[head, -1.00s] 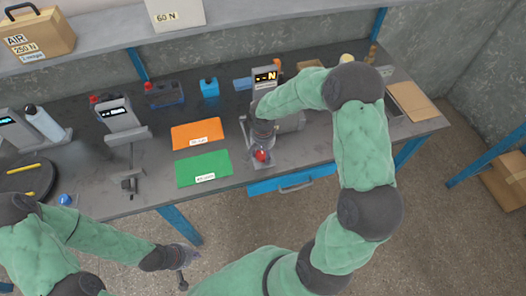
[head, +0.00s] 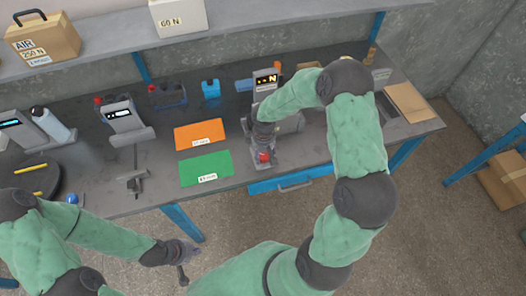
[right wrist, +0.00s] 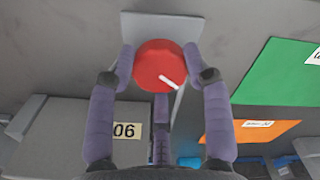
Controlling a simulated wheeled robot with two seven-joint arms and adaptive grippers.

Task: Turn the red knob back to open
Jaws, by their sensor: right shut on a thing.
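The red knob (right wrist: 160,65) has a white pointer line and sits on a light grey plate (right wrist: 205,27) in the right wrist view. In the head view the red knob (head: 263,157) shows at the table's front edge, below my right gripper (head: 263,143). In the right wrist view my right gripper (right wrist: 160,62) has its fingers against both sides of the knob, shut on it. The white line points to the lower right there. My left gripper (head: 185,262) hangs off the front of the table, empty; its jaws are too small to judge.
A green mat (head: 205,169) and an orange mat (head: 199,134) lie left of the knob. A device with a lit display (head: 265,82) stands behind my right gripper. A blue drawer (head: 290,182) is under the table edge. Several bottles and devices stand further left.

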